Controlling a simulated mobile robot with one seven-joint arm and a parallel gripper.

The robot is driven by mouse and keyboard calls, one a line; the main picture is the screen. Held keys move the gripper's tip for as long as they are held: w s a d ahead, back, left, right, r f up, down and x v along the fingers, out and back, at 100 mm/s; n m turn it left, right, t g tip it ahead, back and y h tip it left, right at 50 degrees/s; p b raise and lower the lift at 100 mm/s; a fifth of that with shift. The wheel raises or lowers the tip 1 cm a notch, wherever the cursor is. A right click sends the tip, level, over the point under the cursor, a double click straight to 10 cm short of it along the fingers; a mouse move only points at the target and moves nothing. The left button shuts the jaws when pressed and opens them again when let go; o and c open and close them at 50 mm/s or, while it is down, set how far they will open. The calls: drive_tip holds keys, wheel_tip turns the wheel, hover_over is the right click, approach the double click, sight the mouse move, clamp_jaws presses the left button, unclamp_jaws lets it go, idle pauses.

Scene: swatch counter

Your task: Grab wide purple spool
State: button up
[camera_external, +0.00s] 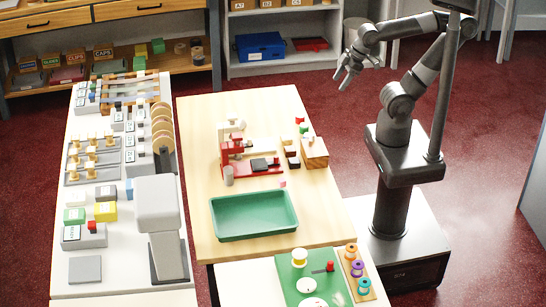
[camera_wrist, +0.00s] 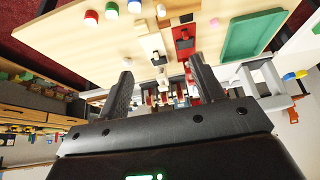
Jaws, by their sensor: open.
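A purple spool (camera_external: 358,268) stands upright on a small wooden rack (camera_external: 350,261) at the bottom right of the external view. It sits between an orange spool (camera_external: 351,250) and a teal spool (camera_external: 364,285). I cannot make it out in the wrist view. My gripper (camera_external: 342,80) is raised at the top of the external view, far from the rack. In the wrist view my gripper (camera_wrist: 158,76) has its two dark fingers apart with nothing held between them.
A green tray (camera_external: 253,216) and a red device (camera_external: 232,150) stand on the wooden table (camera_external: 205,115). A grey-white post (camera_external: 160,225) rises at left.

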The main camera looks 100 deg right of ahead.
drive_tip(key=w+a+r+n+y, duration=0.1)
drive_tip(key=w+a+r+n, duration=0.1)
drive_tip(key=w+a, duration=0.75)
drive_tip(key=w+a+r+n+y, duration=0.1)
drive_tip(key=w+a+r+n, duration=0.1)
drive_tip(key=w+a, duration=0.75)
drive_tip(key=n+g+y, duration=0.1)
drive_tip(key=n+g, duration=0.1)
drive_tip(key=n, duration=0.3)
approach(359, 264)
drive_tip(key=x, duration=0.5)
drive_tip(key=shift+s+d+f, duration=0.2)
drive_tip(key=shift+d+f, duration=0.05)
drive_tip(key=shift+d, duration=0.05)
drive_tip(key=shift+w+a+x, duration=0.1)
drive_tip(key=shift+a+x, duration=0.05)
drive_tip(key=shift+x, duration=1.2)
drive_tip(key=shift+w+a+x, duration=0.15)
drive_tip(key=shift+x, duration=1.25)
drive_tip(key=shift+r, duration=0.2)
